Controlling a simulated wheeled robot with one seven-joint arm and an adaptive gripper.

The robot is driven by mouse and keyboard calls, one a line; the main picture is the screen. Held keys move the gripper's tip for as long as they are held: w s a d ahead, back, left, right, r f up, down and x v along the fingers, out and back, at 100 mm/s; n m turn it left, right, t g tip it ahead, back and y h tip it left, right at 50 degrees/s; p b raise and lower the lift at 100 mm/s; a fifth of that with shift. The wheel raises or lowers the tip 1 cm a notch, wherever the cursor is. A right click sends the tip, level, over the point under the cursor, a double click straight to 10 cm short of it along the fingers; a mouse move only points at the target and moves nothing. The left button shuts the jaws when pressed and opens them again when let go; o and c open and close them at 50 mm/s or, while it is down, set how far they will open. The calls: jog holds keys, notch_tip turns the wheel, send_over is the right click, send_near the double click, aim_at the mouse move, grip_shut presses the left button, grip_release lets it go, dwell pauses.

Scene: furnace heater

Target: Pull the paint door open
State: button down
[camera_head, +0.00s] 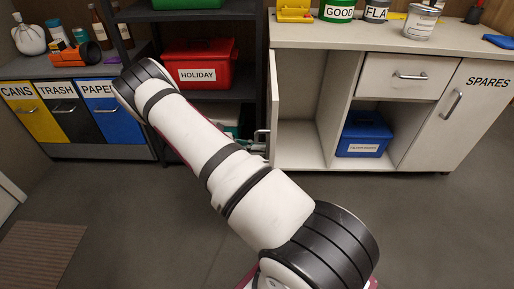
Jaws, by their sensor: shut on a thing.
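The paint door (273,105) is the left door of the white cabinet (335,105). It stands swung out from the cabinet and shows almost edge-on, and its label is not visible. Its metal handle (262,137) is on the door's left-facing side. My gripper (257,146) is at this handle, low beside the door, and is shut on it. My white arm hides much of the gripper, so the finger contact is only partly visible.
Behind the door's opening is an empty compartment (300,140). A blue box (364,135) sits in the middle bay, left of the spares door (452,110). A dark shelf with a red holiday bin (205,68) stands close left. The grey floor (420,230) in front is clear.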

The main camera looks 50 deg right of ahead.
jog(key=c, duration=1.9)
grip_release()
jog(key=v, duration=1.2)
